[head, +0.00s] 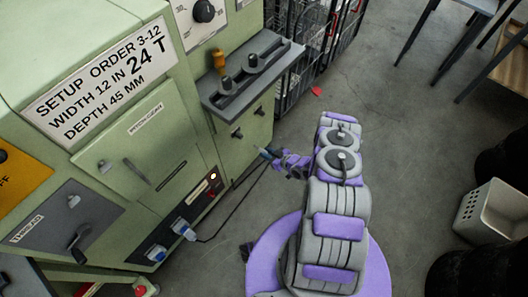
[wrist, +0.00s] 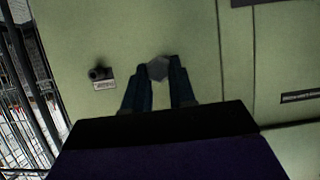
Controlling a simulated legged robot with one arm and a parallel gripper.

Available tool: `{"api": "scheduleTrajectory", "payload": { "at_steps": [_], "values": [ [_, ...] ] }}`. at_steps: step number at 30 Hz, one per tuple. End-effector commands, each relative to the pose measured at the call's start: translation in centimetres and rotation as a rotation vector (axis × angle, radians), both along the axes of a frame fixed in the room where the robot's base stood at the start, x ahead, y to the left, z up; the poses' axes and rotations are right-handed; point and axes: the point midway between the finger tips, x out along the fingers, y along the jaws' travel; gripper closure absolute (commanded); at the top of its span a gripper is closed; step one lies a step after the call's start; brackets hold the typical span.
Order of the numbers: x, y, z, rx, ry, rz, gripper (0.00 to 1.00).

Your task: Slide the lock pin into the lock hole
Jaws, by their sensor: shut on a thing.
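My gripper (head: 268,154) is low in front of the green machine's face, below its grey slotted shelf. In the wrist view its dark fingers (wrist: 160,82) are shut on a small grey faceted piece (wrist: 158,68), which I take for the lock pin. Most of the piece is hidden between the fingers. Left of it in the wrist view, a short dark round fitting (wrist: 97,73) with a small label (wrist: 104,85) sits on the green panel. It may be the lock hole, but I cannot tell. The held piece is apart from it.
The grey shelf (head: 240,85) juts from the machine above my gripper, with an orange-handled lever (head: 220,62). A dark cable (head: 228,215) runs from a plug (head: 183,229) toward my gripper. Wire cages (head: 315,35) stand beyond; a white basket (head: 492,210) is right.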

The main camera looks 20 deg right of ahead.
Motion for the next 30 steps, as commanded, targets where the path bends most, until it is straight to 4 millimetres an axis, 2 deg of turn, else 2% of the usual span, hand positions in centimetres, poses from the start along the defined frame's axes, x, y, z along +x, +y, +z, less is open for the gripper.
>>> {"api": "scheduleTrajectory", "payload": {
  "at_steps": [9,24,30],
  "values": [
    [0.0,0.6,0.1,-0.011,-0.002,0.004,1.00],
    [3.5,2.7,-0.1,-0.006,-0.003,0.002,1.00],
    [4.4,3.5,0.0,-0.008,-0.002,0.002,1.00]
  ]
}}
